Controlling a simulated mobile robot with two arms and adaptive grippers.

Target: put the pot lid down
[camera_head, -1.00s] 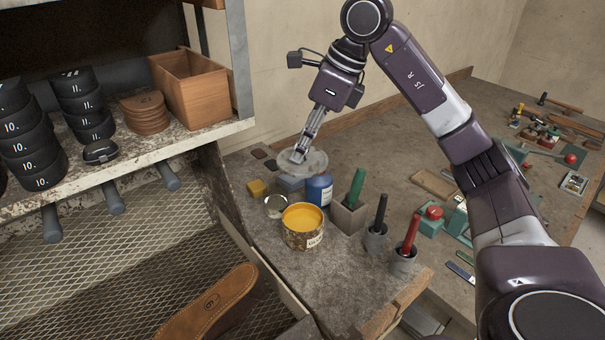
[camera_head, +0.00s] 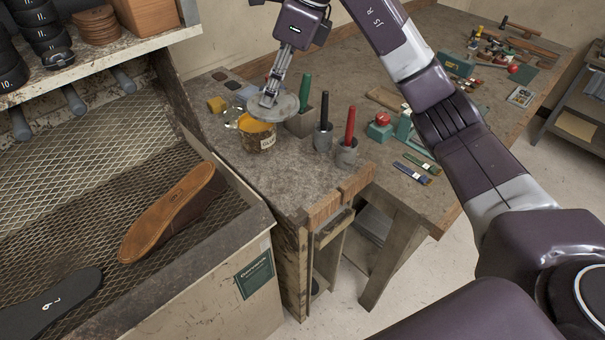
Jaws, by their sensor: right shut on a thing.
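My right gripper (camera_head: 268,98) points down and is shut on the round grey pot lid (camera_head: 287,107). The lid is over the bench and overlaps the back right part of the pot's opening in the picture. The pot (camera_head: 258,141) stands upright on the bench, with yellow contents showing at the left of its mouth. I cannot tell whether the lid touches the pot's rim. My left gripper is not in view.
A small round tin (camera_head: 232,117) and a yellow block (camera_head: 217,104) are left of the pot. Holders with a green (camera_head: 305,92), a black (camera_head: 324,112) and a red handle (camera_head: 350,125) stand to its right. The bench top (camera_head: 270,180) in front of the pot is clear.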

